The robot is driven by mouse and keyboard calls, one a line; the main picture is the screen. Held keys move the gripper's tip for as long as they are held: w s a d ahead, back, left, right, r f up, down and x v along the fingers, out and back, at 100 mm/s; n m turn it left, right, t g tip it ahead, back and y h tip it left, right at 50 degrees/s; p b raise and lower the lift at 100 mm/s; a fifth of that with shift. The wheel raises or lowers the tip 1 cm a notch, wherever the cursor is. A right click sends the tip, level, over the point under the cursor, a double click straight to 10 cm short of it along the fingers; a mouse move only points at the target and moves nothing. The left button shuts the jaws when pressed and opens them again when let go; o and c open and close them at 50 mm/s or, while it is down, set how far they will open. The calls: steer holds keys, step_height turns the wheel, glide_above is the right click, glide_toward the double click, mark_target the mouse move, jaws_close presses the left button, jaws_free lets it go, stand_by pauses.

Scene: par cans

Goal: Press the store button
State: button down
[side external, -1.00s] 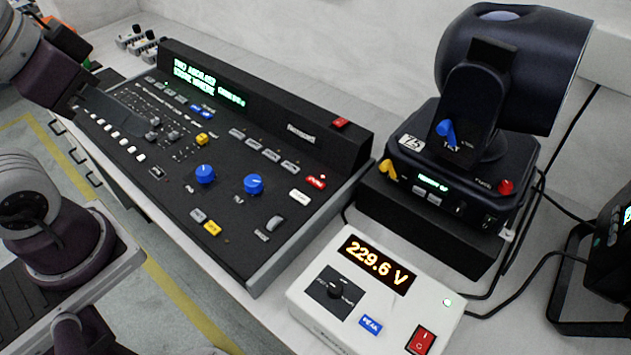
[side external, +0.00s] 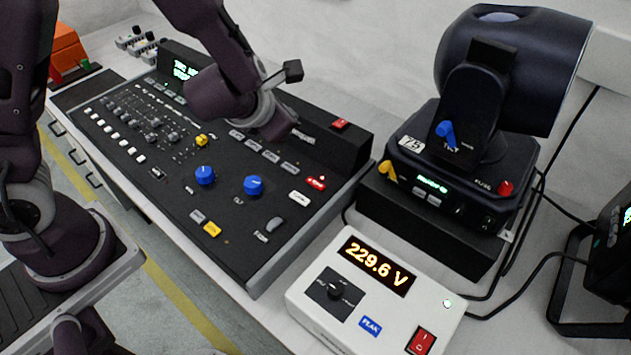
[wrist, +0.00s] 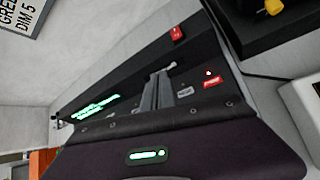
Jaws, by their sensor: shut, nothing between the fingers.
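The control console (side external: 262,262) is a long black desk with grey sides. A red button (side external: 316,183) sits near its right end. It also shows in the wrist view (wrist: 212,82), with a small red light above it. Its label is too small to read for sure, so I cannot confirm which button is store. My gripper (side external: 290,130) is over the console's rear half, up and left of the red button. Contact cannot be told.
A red rocker switch (side external: 340,124) is on the console's rear ledge. Blue knobs (side external: 205,175) and a yellow button (side external: 212,229) stand forward. A moving-head lamp (side external: 510,70) is at the right. A white voltage box (side external: 375,290) reading 229.6 V stands in front.

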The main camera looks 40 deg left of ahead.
mark_target(315, 184)
steer(key=w+d+f+m+h, duration=0.1)
steer(key=d+f+m+h, duration=0.1)
steer(key=d+f+m, duration=0.2)
steer(key=shift+w+d+m, duration=0.15)
steer(key=shift+d+m, duration=0.35)
steer(key=shift+d, duration=0.1)
steer(key=shift+f, duration=0.2)
steer(key=shift+f, duration=4.3)
steer(key=shift+f, duration=0.1)
steer(key=shift+f, duration=0.3)
steer(key=shift+f, duration=0.35)
steer(key=shift+r, duration=0.75)
